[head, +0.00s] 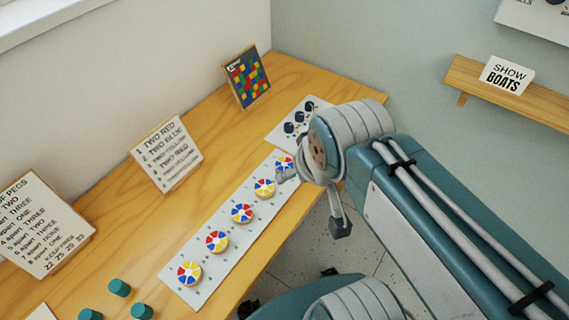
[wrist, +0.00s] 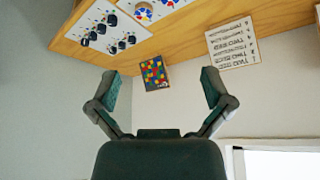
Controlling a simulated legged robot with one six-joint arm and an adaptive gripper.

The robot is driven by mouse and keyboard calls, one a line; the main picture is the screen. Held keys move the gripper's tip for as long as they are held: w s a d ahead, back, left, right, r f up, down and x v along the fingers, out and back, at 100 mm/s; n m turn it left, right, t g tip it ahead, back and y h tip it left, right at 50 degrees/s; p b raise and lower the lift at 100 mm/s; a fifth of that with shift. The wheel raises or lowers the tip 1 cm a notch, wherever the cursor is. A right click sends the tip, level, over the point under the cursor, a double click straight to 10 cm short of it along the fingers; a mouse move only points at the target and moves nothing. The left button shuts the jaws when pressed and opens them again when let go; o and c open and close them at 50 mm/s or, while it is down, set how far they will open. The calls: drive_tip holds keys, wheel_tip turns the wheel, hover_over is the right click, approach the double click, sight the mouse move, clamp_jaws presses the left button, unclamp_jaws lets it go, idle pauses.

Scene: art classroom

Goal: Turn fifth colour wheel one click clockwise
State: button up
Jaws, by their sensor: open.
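Several round colour wheels in red, blue, yellow and white stand in a row on a long white strip (head: 209,259). The nearest wheel (head: 190,273) is at the lower left, and the farthest wheel (head: 284,163) is partly hidden by my gripper. I see no numbers clear enough to tell which end the count starts from. My gripper (head: 313,204) is over the table's right edge beside the far end of the row. In the wrist view my gripper (wrist: 160,78) is open with nothing between its fingers. A wheel (wrist: 143,11) shows at the top there.
A white panel with black knobs (head: 310,104) lies beyond the strip. A coloured grid card (head: 246,77) and list cards (head: 166,152) (head: 38,226) stand along the wall side. Teal pegs (head: 119,287) are at the lower left. A wall shelf (head: 468,82) is at right.

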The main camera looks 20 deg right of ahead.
drive_tip(key=w+d+f+n+g, duration=0.1)
drive_tip(key=w+f, duration=0.1)
drive_tip(key=w, duration=0.4)
drive_tip(key=w+d+f+g, duration=0.1)
drive_tip(key=w+f+g, duration=0.1)
drive_tip(key=w, duration=0.5)
drive_tip(key=n+g, duration=0.2)
drive_tip(key=g, duration=0.1)
approach(284, 164)
wheel_tip(284, 164, down, 10)
drive_tip(key=shift+s+r, duration=0.1)
drive_tip(key=shift+s, duration=0.05)
drive_tip(key=c, duration=0.9)
